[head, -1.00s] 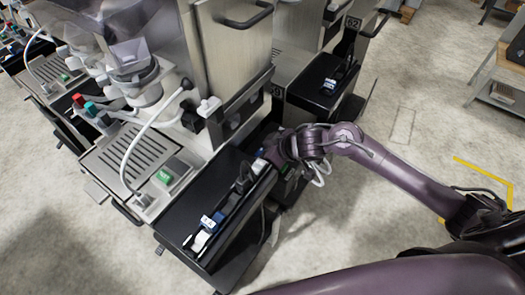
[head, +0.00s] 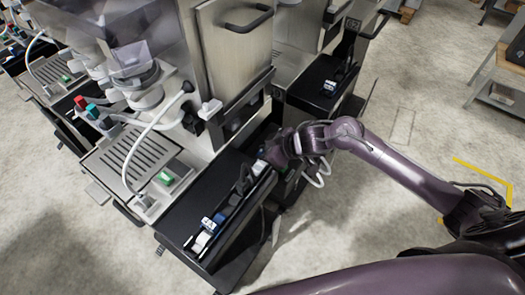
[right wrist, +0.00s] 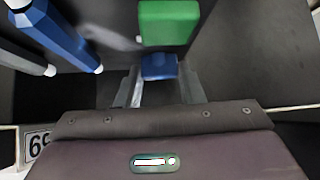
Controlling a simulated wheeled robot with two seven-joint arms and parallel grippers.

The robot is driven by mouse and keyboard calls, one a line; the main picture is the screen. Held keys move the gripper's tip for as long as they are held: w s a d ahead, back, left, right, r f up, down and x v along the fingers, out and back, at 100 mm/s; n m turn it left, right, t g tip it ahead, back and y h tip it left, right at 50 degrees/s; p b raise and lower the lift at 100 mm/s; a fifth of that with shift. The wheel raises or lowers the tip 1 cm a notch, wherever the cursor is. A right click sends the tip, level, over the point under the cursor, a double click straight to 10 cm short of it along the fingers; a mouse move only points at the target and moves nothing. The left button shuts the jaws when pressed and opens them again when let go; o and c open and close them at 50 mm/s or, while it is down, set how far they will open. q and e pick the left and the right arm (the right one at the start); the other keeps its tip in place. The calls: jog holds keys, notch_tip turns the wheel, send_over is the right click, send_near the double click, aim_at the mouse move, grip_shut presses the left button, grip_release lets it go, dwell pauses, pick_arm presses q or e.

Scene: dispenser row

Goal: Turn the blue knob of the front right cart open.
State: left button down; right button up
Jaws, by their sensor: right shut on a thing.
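The front right cart (head: 185,215) is a black-topped unit with a row of small blue, white and black items along its right edge. My right gripper (head: 270,157) is at the far right corner of this cart, reaching in from the right. In the right wrist view the blue knob (right wrist: 158,67) sits between the two fingers of my right gripper (right wrist: 160,88), which are shut on it. The knob's lower part and its mount are hidden by the fingers. How far it is turned cannot be told. My left gripper is not in view.
A dispenser with a drip tray (head: 130,158) stands left of the cart. Another black cart (head: 318,85) is behind. Open floor (head: 400,190) lies to the right.

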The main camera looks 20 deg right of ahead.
jog(key=shift+w+d+r+n+g+y, duration=0.1)
jog(key=shift+w+n+g+y, duration=0.1)
jog(key=shift+n+g+y, duration=0.45)
jog(key=shift+w+n+g, duration=0.1)
jog(key=shift+n+g, duration=0.35)
jog(key=shift+n, duration=0.6)
jog(key=shift+w+d+f+n+g+y+b, duration=0.1)
jog(key=shift+f+n+g+y+b, duration=0.1)
jog(key=shift+n+g+y+b, duration=0.45)
jog(key=n+g+b, duration=0.2)
jog(key=n, duration=0.1)
jog(key=shift+w, duration=0.1)
jog(key=shift+r+n+g+b, duration=0.15)
jog(key=shift+n+g+b, duration=0.85)
jog(key=shift+n, duration=0.55)
jog(key=o, duration=1)
jog(key=shift+r, duration=0.1)
